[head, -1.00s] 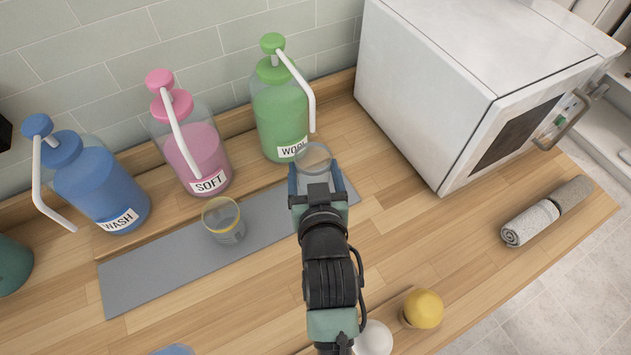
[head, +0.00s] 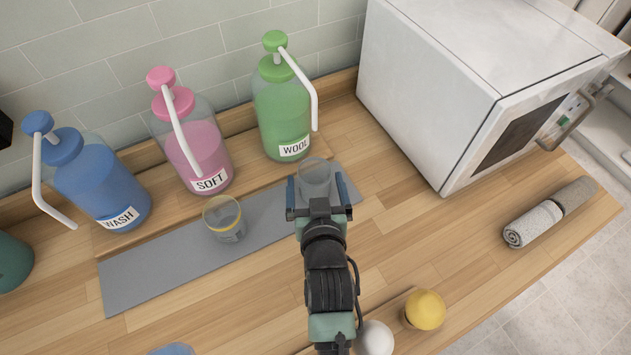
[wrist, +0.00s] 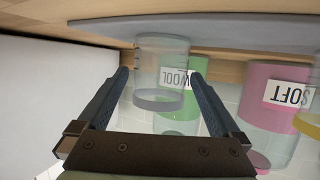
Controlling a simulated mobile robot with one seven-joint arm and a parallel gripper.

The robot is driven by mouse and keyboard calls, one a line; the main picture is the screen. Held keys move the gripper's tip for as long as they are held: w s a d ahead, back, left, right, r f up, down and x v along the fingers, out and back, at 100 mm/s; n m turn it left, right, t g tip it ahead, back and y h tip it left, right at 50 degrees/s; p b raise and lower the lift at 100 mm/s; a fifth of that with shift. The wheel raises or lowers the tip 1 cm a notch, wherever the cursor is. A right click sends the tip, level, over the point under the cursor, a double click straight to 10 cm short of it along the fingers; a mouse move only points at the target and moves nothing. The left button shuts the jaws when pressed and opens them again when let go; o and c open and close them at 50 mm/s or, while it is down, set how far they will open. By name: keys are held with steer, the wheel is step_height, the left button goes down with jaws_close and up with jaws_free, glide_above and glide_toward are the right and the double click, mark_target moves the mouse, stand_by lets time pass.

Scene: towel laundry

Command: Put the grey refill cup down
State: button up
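The grey refill cup (head: 315,174), clear with a grey rim, stands upright on the right end of the grey mat (head: 150,272), in front of the green WOOL bottle (head: 283,115). My gripper (head: 315,185) is open, with one finger on each side of the cup. In the wrist view, which is upside down, the cup (wrist: 160,72) sits between the two fingers (wrist: 160,75) with small gaps beside it, and its base meets the mat. In the head view the gripper hides part of the cup's near side.
A yellow-rimmed clear cup (head: 224,218) stands on the mat to the left. The pink SOFT bottle (head: 200,150) and blue WASH bottle (head: 100,185) stand behind the mat. A white appliance (head: 425,95), rolled towels (head: 548,212) and a yellow ball (head: 425,309) are to the right.

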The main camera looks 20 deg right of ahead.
steer(key=shift+r, duration=0.25)
steer(key=v, duration=1.2)
steer(key=w+a+r+t, duration=0.1)
steer(key=w+r+t, duration=0.15)
steer(key=r, duration=0.65)
steer(key=w+a+r+n+t, duration=0.15)
steer(key=w+r, duration=0.25)
steer(key=r, duration=0.6)
steer(key=w+a+r+t, duration=0.1)
steer(key=w+r+t, duration=0.25)
steer(key=r, duration=0.55)
steer(key=s+a+r+t+y, duration=0.1)
steer(key=s+r+t, duration=0.1)
steer(key=r, duration=0.6)
steer(key=s+a+r+t, duration=0.2)
steer(key=s+r, duration=0.1)
steer(key=r, duration=0.5)
steer(key=s+a+r+t+y, duration=0.1)
steer(key=s+a+r+t, duration=0.1)
steer(key=r, duration=0.7)
steer(key=shift+s+n+y, duration=0.3)
steer(key=shift+n, duration=0.05)
